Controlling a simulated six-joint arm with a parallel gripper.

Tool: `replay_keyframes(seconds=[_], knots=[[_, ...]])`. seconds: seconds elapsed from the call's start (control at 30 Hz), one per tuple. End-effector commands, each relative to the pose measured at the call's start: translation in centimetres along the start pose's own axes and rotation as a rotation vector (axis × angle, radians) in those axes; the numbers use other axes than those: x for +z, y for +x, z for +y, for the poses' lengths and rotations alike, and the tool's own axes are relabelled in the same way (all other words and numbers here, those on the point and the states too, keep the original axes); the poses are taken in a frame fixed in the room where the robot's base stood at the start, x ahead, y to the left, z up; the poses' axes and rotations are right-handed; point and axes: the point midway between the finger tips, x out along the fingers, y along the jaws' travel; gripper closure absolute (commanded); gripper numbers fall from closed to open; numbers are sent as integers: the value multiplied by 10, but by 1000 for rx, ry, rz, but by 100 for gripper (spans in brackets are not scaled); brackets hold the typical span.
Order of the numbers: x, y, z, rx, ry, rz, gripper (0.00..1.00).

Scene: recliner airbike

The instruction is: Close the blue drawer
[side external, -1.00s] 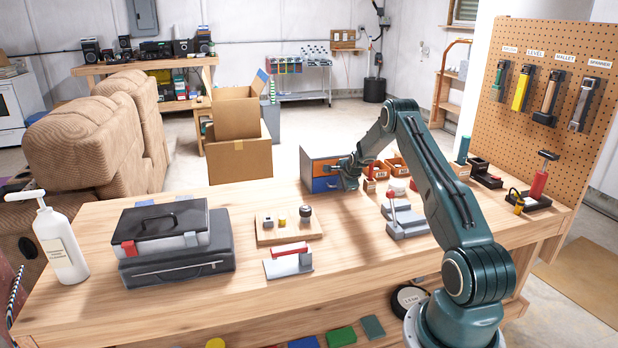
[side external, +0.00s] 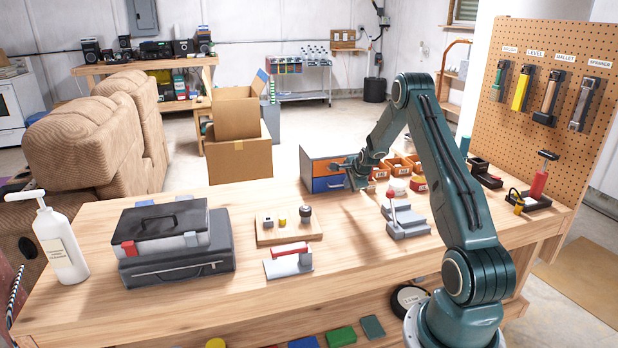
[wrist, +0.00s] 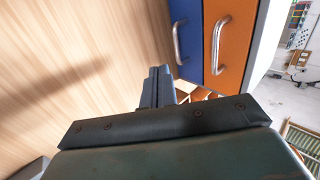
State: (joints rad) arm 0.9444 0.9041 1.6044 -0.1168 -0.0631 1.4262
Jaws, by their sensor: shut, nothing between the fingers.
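The small cabinet (side external: 319,163) stands at the back of the workbench, with an orange drawer above a blue drawer (side external: 328,184). The blue front shows no clear gap from the orange one, but I cannot tell whether it is fully flush. The wrist view shows the blue drawer (wrist: 186,38) and the orange drawer (wrist: 230,45), each with a metal bar handle. My gripper (side external: 340,164) is shut and empty, in front of the cabinet; its closed fingers (wrist: 158,75) show in the wrist view near the blue drawer's end. I cannot tell whether they touch it.
Small orange bins (side external: 398,167) stand right of the cabinet. A grey stand (side external: 405,222) and a wooden block with small knobs (side external: 289,226) are nearer on the bench. A black toolbox (side external: 178,250) lies to the left.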

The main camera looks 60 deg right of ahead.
Motion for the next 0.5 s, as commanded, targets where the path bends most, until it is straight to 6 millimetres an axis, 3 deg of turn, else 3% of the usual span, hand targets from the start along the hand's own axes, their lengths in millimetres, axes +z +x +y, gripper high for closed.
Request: replay_keyframes(seconds=[0.3, 0.5], knots=[[0, -42, 0, -1, 0, 0, 100], [0, -59, 0, -1, -1, 0, 100]])
